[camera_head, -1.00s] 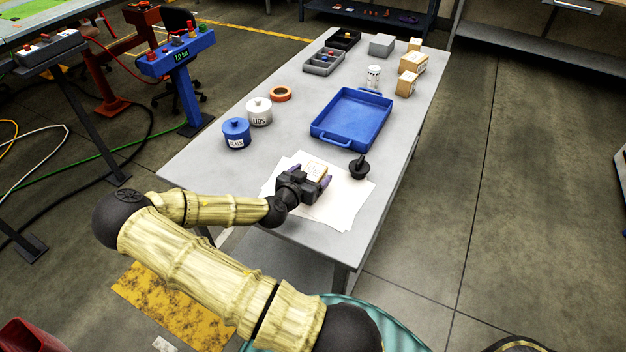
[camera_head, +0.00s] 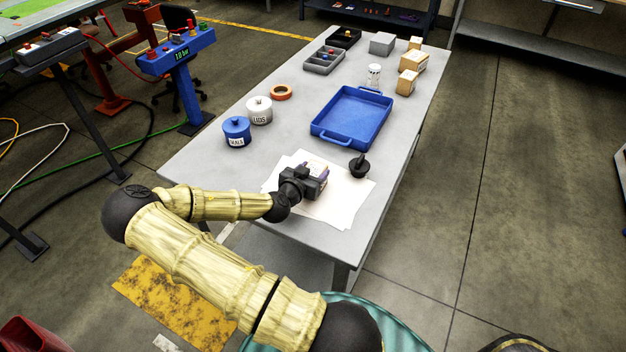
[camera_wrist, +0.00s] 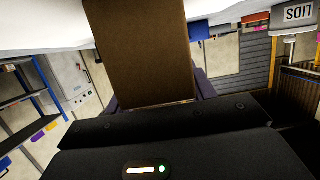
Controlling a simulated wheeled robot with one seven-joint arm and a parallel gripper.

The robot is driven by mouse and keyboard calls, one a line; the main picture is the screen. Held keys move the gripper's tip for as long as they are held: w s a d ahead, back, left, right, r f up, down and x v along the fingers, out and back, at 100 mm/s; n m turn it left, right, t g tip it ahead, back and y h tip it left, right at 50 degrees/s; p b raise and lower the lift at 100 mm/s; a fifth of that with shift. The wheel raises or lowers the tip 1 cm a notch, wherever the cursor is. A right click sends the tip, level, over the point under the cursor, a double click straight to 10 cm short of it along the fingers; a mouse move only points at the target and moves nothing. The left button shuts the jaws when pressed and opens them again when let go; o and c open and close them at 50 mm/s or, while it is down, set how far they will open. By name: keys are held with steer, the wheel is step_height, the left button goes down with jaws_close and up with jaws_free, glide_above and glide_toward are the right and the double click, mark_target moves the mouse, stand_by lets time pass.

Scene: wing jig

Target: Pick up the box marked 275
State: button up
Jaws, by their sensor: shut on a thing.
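A small tan cardboard box (camera_head: 316,167) is at the near end of the grey table, over white paper sheets (camera_head: 342,206). My gripper (camera_head: 320,175) is shut on this box, with its purple fingers on either side. In the wrist view the box (camera_wrist: 142,50) fills the upper middle as a plain brown face between the fingers. No marking on it can be read, so I cannot tell its number. I cannot tell if it touches the paper.
A black knobbed stamp-like object (camera_head: 359,166) stands just right of the box. A blue tray (camera_head: 329,138) lies beyond. Several cardboard boxes (camera_head: 407,83) stand at the back right.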

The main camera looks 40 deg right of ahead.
steer(key=shift+r, duration=0.15)
step_height(320, 180, up, 10)
steer(key=shift+f, duration=0.1)
stand_by(0.5)
stand_by(0.5)
